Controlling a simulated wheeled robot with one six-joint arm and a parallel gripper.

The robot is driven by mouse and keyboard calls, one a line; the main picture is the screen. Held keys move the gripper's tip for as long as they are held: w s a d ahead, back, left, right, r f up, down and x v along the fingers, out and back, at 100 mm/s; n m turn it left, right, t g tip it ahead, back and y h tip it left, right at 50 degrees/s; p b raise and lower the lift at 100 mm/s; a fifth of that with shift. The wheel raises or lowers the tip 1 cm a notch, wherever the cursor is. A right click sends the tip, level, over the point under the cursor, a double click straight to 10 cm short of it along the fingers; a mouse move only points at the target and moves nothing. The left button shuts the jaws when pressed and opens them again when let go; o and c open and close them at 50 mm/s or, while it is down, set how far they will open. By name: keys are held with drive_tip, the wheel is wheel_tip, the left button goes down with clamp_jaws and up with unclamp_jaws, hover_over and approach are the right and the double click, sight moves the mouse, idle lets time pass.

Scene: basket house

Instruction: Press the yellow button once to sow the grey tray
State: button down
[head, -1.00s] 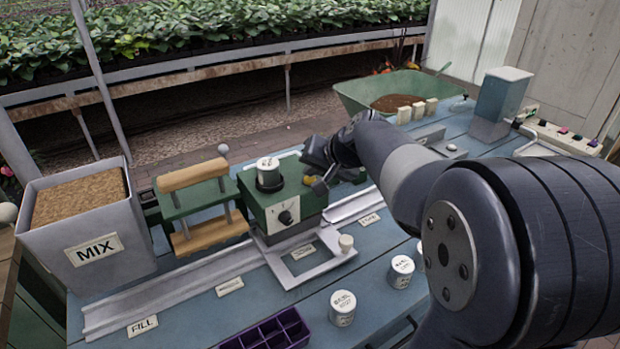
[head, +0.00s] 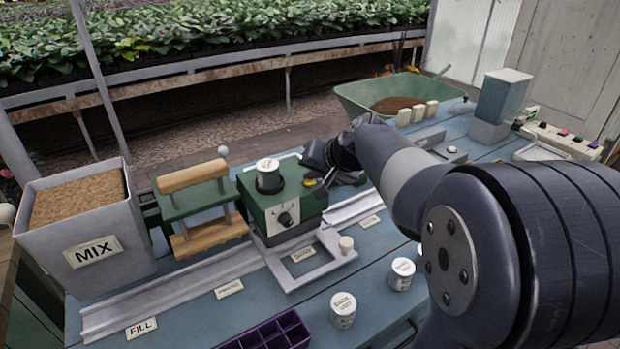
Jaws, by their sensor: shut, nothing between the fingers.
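The green seeder box (head: 262,217) stands mid-bench with a dial on its front and a white-labelled jar (head: 268,174) on top. The yellow button (head: 310,182) is on its top right edge, partly covered by my gripper. My gripper (head: 326,178) is shut and empty, its tip just right of the button. I cannot tell whether they touch. A flat grey frame (head: 325,268) with a cream knob lies in front of the box on the rail. I cannot tell whether it is the grey tray or its holder.
A MIX bin (head: 93,250) and a wooden-handled press (head: 198,205) stand to the left. White-lidded pots (head: 343,310) and a purple cell tray (head: 270,335) lie in front. A green tub (head: 395,96) is behind, right. A grey rail (head: 170,295) crosses the bench.

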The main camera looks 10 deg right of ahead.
drive_tip(key=shift+r+p, duration=0.55)
drive_tip(key=shift+r, duration=0.35)
wheel_tip(320, 180, up, 5)
drive_tip(key=p, duration=0.4)
drive_tip(key=shift+s, duration=0.1)
idle(0.4)
